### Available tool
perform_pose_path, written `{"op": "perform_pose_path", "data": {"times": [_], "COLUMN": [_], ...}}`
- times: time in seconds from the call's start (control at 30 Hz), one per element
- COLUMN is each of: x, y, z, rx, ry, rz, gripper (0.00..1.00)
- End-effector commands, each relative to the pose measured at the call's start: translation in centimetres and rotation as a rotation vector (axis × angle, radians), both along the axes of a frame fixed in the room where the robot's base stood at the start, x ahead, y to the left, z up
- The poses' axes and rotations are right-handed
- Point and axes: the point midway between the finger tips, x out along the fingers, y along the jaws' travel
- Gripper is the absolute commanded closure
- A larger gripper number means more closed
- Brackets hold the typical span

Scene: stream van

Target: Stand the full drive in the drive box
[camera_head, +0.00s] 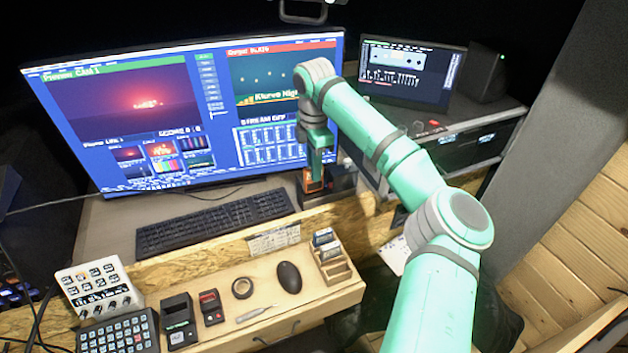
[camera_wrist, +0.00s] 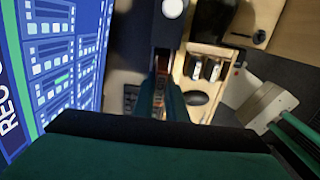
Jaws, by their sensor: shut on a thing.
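My gripper (camera_head: 315,165) is shut on the full drive (camera_head: 313,184), a dark block with orange edges. It holds the drive in front of the big monitor, right of the keyboard, next to a dark case. In the wrist view the fingers (camera_wrist: 165,105) cover most of the drive, and only a thin orange-brown strip (camera_wrist: 162,66) shows between them. The wooden drive box (camera_head: 338,273) stands on the lower shelf, nearer and slightly right of the gripper. Other drives (camera_head: 325,240) stand in its rear part, and its front slots look empty. The box also shows in the wrist view (camera_wrist: 186,82).
A black mouse (camera_head: 289,277), a tape roll (camera_head: 242,288) and a screwdriver-like tool (camera_head: 252,314) lie left of the box. The keyboard (camera_head: 212,222) and large monitor (camera_head: 130,95) are behind. A raised wooden edge (camera_head: 215,247) divides desk from shelf.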

Motion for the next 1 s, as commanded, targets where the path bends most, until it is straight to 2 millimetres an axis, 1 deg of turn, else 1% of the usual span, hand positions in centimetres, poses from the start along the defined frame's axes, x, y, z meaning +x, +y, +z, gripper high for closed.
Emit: {"op": "perform_pose_path", "data": {"times": [0.03,0.23,0.4,0.47,0.83,0.87,0.9,0.93,1.0], "x": [0.0,-0.1,-0.1,-0.1,-0.1,-0.1,-0.1,-0.1,-0.1], "y": [0.1,0.1,0.0,0.0,-0.1,-0.1,-0.1,-0.1,-0.1], "z": [-0.4,-1.6,-3.7,-4.3,-4.7,-4.7,-4.6,-4.6,-4.6], "rx": [0.000,0.001,0.000,0.001,0.001,0.000,0.000,0.000,0.000], "ry": [0.001,0.000,0.002,0.001,0.000,0.000,0.000,0.000,0.000], "rz": [0.001,0.002,0.002,0.001,0.000,0.000,0.000,0.000,0.000], "gripper": [1.00,1.00,1.00,1.00,1.00,0.86,0.76,0.69,0.69]}}
